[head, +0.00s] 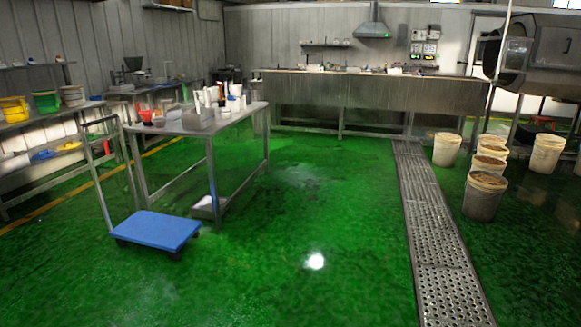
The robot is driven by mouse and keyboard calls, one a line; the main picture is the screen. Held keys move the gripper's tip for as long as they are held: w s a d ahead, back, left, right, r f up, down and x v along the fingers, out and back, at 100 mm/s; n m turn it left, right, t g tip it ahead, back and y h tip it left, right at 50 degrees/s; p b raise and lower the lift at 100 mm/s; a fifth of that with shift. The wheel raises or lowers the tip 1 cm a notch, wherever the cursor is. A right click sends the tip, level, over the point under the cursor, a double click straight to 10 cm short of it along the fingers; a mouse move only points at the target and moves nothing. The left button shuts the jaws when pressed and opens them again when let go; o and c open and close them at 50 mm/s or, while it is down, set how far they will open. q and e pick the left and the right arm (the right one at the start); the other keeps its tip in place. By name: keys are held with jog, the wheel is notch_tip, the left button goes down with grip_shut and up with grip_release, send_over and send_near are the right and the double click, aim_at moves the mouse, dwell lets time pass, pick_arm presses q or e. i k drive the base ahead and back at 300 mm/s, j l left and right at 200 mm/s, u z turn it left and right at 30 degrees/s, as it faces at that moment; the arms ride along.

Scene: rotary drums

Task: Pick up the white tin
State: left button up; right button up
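Several white containers stand on a metal table (228,122) left of the middle, some distance away. Among them are a white container (236,90) at the table's far end and tall white ones (198,104) nearer. They are too small to tell which is the white tin. Neither my left nor my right gripper is in view.
A blue platform trolley (158,230) stands on the green floor before the table. A long counter (360,97) runs along the back. Several buckets (484,195) stand at the right, beside a metal floor grate (432,225). The middle floor is clear.

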aim_at(226, 111)
jog(key=i, duration=4.85)
jog(key=i+l+u, duration=0.1)
jog(key=i+u, duration=0.15)
jog(key=i, duration=0.25)
jog(key=i+l+u, duration=0.3)
jog(key=i, duration=0.2)
jog(key=i+l+u, duration=0.1)
jog(key=i+u, duration=0.3)
jog(key=i+l+u, duration=0.2)
jog(key=u, duration=0.2)
